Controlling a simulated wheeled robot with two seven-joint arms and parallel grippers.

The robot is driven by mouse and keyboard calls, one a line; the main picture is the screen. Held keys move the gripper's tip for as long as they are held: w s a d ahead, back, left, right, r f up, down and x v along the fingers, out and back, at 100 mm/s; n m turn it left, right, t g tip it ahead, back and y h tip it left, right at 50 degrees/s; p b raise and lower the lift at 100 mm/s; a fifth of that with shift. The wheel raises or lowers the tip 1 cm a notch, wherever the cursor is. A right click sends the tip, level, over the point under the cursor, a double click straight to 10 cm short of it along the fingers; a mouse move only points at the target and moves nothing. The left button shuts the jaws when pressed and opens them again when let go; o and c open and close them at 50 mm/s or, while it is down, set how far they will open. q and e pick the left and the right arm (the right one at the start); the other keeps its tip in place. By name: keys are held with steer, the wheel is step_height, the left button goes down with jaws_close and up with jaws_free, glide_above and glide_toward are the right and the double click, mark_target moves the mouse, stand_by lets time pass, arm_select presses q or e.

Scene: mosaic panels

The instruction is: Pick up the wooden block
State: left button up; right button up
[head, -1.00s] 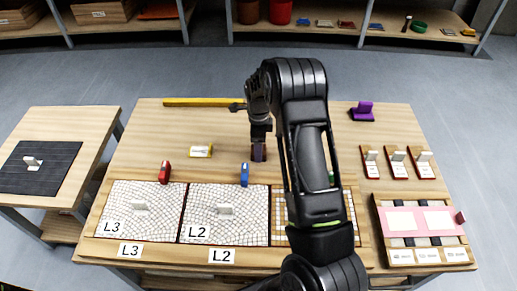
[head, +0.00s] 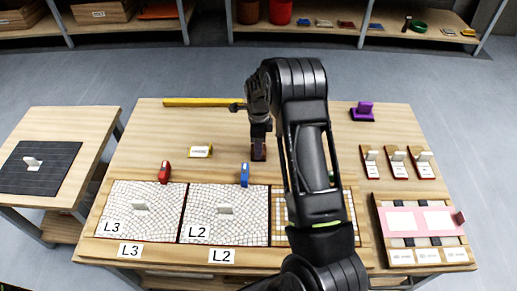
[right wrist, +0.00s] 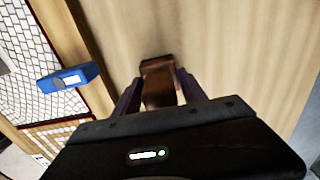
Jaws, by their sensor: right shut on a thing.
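The wooden block (right wrist: 158,82) is dark brown and sits between the two fingers of my right gripper (right wrist: 160,92) in the right wrist view. The right gripper is shut on it. In the head view the block (head: 258,154) shows small and dark below the right gripper (head: 259,146), over the middle of the wooden table (head: 215,118). Whether the block touches the tabletop or is slightly above it, I cannot tell. My left gripper is not in view.
A blue block (head: 244,174) and a red block (head: 165,172) stand behind the mosaic panels L2 (head: 245,232) and L3 (head: 165,230). A yellow bar (head: 204,102) lies at the back edge. A purple object (head: 362,112) is right. My right arm hides part of a panel.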

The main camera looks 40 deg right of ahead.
steer(key=shift+c, duration=0.7)
step_height(320, 180, up, 10)
steer(key=shift+p, duration=0.5)
stand_by(0.9)
